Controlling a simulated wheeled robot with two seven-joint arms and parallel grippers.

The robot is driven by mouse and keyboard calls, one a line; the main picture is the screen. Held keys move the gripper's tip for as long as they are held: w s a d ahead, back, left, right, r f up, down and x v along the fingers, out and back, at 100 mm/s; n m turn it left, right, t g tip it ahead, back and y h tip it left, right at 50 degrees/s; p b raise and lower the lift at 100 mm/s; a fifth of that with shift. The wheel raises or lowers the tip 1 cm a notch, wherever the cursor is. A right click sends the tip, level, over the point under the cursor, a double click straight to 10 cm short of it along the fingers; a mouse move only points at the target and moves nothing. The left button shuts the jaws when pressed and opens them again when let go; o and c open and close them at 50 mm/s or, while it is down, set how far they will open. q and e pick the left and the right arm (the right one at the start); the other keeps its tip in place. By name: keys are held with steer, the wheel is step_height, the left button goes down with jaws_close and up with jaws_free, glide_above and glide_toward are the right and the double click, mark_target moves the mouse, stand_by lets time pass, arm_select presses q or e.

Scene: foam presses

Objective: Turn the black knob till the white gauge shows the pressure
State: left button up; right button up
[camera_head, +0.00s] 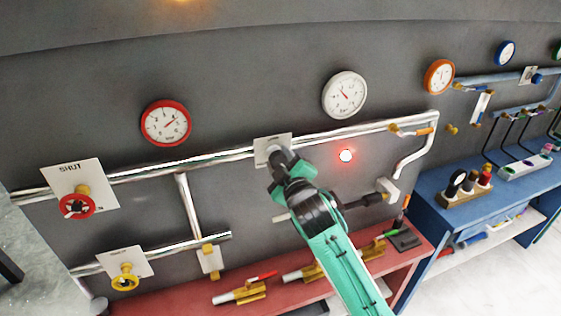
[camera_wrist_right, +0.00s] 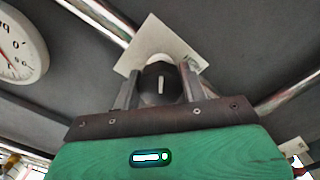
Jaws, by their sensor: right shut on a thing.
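The white gauge (camera_head: 344,95) hangs on the dark wall above the silver pipe, its needle tilted across the dial; its reading is too small to tell. It also shows, cut off, at the left of the wrist view (camera_wrist_right: 20,45). The black knob (camera_wrist_right: 160,84) with a white mark sits in front of a white plate (camera_wrist_right: 162,45) on the pipe. My right gripper (camera_wrist_right: 158,92) is shut on the knob, one finger on each side. In the head view my right gripper (camera_head: 283,163) hides most of the knob. My left gripper is not in view.
A lit red lamp (camera_head: 345,156) is right of my gripper. A red gauge (camera_head: 166,123) and an orange gauge (camera_head: 438,77) flank the white one. A red bench (camera_head: 190,299) with tools stands below.

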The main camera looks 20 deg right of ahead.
steer(key=shift+f+m, duration=0.1)
steer(key=shift+m, duration=0.5)
steer(key=o, duration=1)
steer(key=s+b, duration=0.5)
steer(key=s, duration=0.9)
steer(key=shift+d, duration=0.2)
